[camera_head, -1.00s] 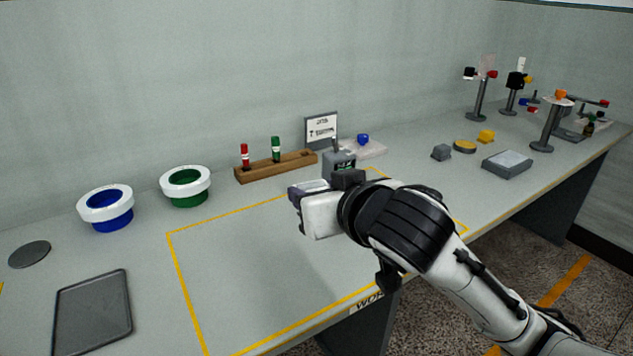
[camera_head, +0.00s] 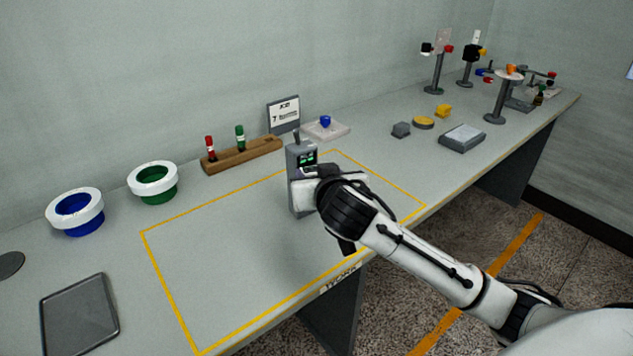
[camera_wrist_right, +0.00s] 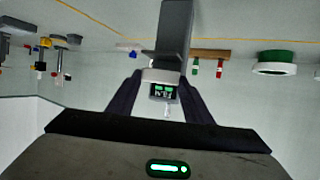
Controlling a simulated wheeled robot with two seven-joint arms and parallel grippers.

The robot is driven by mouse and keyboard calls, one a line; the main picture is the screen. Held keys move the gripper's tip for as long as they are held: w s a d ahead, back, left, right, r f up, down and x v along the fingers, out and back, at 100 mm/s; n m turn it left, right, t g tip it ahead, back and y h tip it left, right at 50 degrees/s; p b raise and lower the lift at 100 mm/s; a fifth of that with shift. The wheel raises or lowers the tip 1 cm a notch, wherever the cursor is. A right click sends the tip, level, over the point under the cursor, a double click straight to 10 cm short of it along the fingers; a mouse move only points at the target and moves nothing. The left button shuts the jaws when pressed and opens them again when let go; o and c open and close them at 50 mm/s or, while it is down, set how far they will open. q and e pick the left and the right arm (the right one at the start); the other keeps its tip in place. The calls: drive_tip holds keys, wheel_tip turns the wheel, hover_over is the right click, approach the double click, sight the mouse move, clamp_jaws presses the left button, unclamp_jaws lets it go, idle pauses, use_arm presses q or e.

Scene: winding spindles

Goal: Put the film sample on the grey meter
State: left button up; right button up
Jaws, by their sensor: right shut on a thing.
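The grey meter (camera_head: 303,165) is a tall handheld box with a dark screen and green readout. It appears upright, near the back of the yellow outline. My right gripper (camera_head: 307,178) is at its side. In the right wrist view, which looks inverted, the meter (camera_wrist_right: 175,30) sits between the two fingers of my right gripper (camera_wrist_right: 163,95), shut on it. I cannot tell whether its base touches the table. A pale pinkish translucent sheet (camera_head: 444,41), possibly the film sample, is at the top of a stand at the far right. My left gripper is not in view.
A wooden rack (camera_head: 243,155) with red and green tubes and a sign (camera_head: 284,114) stand behind the meter. Blue (camera_head: 77,212) and green (camera_head: 154,182) white-rimmed bowls and a dark tray (camera_head: 78,318) are left.

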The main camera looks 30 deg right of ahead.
drive_tip(key=shift+f, duration=0.85)
drive_tip(key=shift+f, duration=0.1)
drive_tip(key=o, duration=1)
drive_tip(key=v, duration=1.2)
